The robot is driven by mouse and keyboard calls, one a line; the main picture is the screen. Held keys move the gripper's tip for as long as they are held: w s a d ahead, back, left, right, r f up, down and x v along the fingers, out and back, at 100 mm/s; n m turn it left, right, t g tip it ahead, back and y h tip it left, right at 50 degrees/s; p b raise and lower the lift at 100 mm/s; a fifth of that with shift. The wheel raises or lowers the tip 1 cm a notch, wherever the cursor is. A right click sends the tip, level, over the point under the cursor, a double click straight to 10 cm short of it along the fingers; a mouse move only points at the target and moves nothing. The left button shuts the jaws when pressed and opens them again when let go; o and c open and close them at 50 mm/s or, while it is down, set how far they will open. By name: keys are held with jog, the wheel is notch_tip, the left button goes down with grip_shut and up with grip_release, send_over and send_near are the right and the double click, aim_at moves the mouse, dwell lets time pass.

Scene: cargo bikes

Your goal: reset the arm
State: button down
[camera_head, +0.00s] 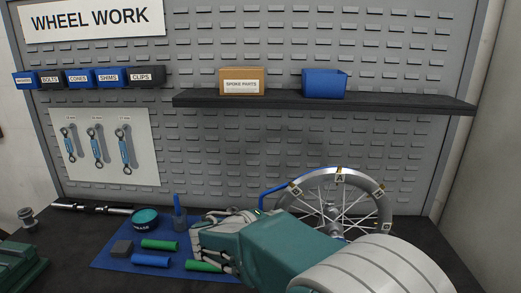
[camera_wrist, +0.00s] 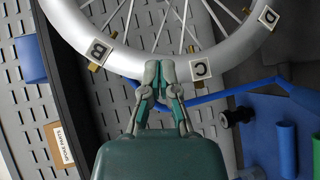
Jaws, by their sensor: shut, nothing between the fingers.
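My gripper (camera_head: 200,236) reaches left across the bench in the head view, low over the blue mat (camera_head: 108,257). In the wrist view, my gripper (camera_wrist: 161,76) has its fingertips together with nothing between them. The spoked wheel (camera_head: 337,205) stands behind my arm, its lower part hidden. Its silver rim (camera_wrist: 155,61) passes behind the fingertips in the wrist view, between tags B (camera_wrist: 98,51) and C (camera_wrist: 201,68). The head view shows the gripper left of the wheel and apart from it.
A shelf (camera_head: 420,101) above holds a spoke-parts box (camera_head: 243,76) and a blue bin (camera_head: 323,86).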

jog(key=s+d+m+g+y, duration=0.35)
jog(key=s+d+g, duration=0.25)
jog(key=s+d, duration=0.75)
jog(key=s+f+m+y, duration=0.2)
jog(key=s+m+y, duration=0.3)
jog(key=s, duration=1)
jog(key=shift+t+y, duration=0.4)
jog(key=shift+y, duration=0.75)
